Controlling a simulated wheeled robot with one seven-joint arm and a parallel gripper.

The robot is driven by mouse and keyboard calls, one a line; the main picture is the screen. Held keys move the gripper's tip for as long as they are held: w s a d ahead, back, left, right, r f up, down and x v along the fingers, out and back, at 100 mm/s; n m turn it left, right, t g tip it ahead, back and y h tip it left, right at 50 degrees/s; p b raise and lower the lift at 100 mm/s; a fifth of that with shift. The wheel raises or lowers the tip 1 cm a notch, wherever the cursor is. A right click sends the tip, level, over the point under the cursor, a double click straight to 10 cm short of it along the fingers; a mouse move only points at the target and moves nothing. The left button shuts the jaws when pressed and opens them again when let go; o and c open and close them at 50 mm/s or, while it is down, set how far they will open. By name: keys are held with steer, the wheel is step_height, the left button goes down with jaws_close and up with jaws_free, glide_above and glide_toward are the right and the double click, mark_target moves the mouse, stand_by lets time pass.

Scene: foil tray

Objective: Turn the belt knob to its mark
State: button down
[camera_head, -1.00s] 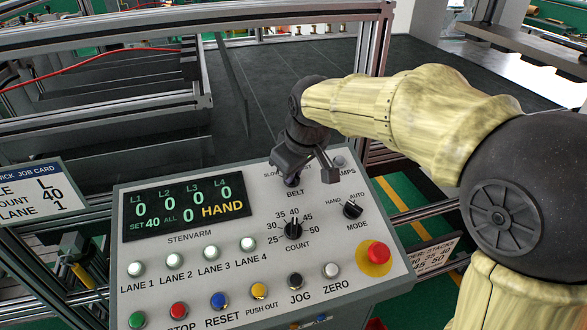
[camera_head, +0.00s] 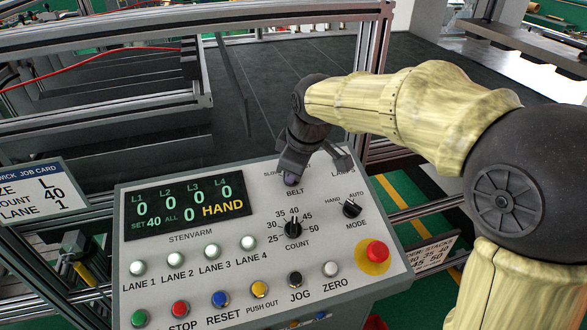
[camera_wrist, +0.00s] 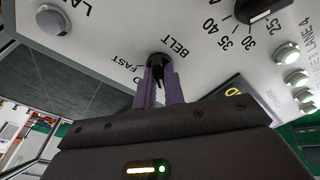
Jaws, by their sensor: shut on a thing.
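The belt knob (camera_wrist: 157,61) is black and sits above its BELT label on the sloped grey panel (camera_head: 215,280). In the wrist view my gripper (camera_wrist: 160,77) has its two purple fingers on either side of the knob, shut on it. In the head view my gripper (camera_head: 291,179) comes down on the knob from behind and covers it. The FAST end of the scale shows beside the fingers in the wrist view. The knob's pointer and the mark it faces cannot be made out.
The black COUNT knob (camera_head: 293,229), the MODE knob (camera_head: 352,209) and the red stop button (camera_head: 377,251) sit nearby on the panel. The display (camera_head: 186,206) reads HAND. A job card (camera_head: 32,196) stands at the left. A metal frame (camera_head: 105,118) rises behind the panel.

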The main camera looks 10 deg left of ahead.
steer(key=c, duration=1.5)
jaws_free()
steer(key=b+v, duration=0.2)
steer(key=v, duration=1.5)
steer(key=shift+r, duration=0.25)
